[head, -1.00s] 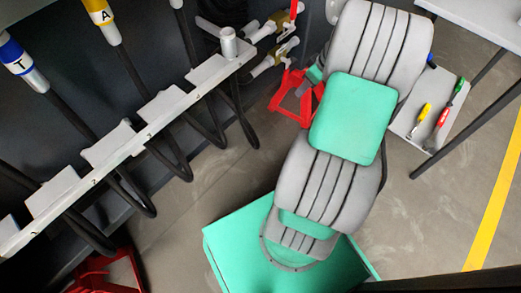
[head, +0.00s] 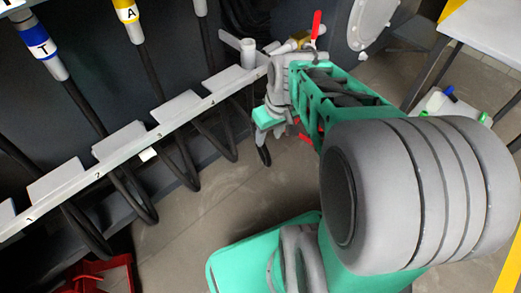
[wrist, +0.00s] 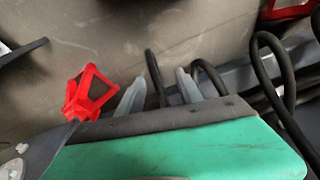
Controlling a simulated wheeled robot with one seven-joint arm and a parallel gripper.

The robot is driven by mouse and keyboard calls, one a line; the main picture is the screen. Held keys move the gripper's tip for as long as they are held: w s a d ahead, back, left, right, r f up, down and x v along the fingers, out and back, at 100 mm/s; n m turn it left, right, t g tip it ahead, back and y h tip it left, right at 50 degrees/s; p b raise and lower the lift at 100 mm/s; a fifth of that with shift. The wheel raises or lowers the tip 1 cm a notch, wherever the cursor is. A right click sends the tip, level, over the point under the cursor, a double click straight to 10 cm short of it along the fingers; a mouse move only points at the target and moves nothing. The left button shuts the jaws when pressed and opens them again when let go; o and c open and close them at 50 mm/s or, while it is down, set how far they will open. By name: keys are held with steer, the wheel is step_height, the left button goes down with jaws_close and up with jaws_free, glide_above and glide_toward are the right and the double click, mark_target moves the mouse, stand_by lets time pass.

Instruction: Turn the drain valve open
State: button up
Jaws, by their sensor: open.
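A valve with an upright red lever (head: 316,25) stands at the pipework at the back, in the upper middle of the head view. No valve shows in the wrist view.
A numbered white rail (head: 120,150) with black hoses (head: 180,165) hanging below runs along the left. A red stand (wrist: 88,92) is left of the fingers in the wrist view. A table (head: 488,30) is at upper right.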

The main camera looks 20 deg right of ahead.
steer(key=shift+m, duration=0.3)
steer(key=s+a, duration=0.1)
steer(key=a, duration=0.1)
steer(key=s+a, duration=0.2)
steer(key=shift+f+b, duration=0.2)
steer(key=shift+b, duration=0.15)
